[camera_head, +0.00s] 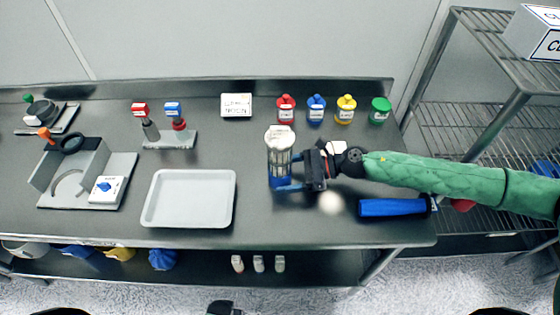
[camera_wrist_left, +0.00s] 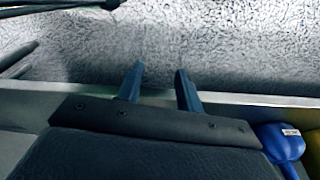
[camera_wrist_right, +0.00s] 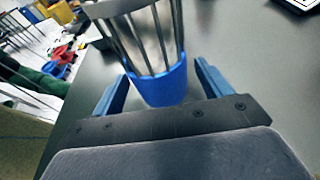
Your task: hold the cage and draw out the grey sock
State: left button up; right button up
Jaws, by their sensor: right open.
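The cage (camera_head: 280,160) stands upright on the table, with metal bars and a blue base. A pale grey-white piece (camera_head: 279,132) shows at its top; I cannot tell whether this is the grey sock. My right gripper (camera_head: 286,173) is open at the cage's right side. In the right wrist view the cage's blue base (camera_wrist_right: 163,84) is between the two spread fingers, with gaps beside it. My left gripper (camera_wrist_left: 160,72) is open and empty, with the floor behind its fingers in the left wrist view.
A pale tray (camera_head: 190,226) lies left of the cage. A blue cylinder (camera_head: 392,208) lies at the table's front right. A grey fixture (camera_head: 70,170) is at the left. A wire shelf (camera_head: 470,125) stands right.

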jog(key=shift+a+f, duration=0.1)
jog(key=shift+a, duration=0.3)
jog(key=c, duration=0.7)
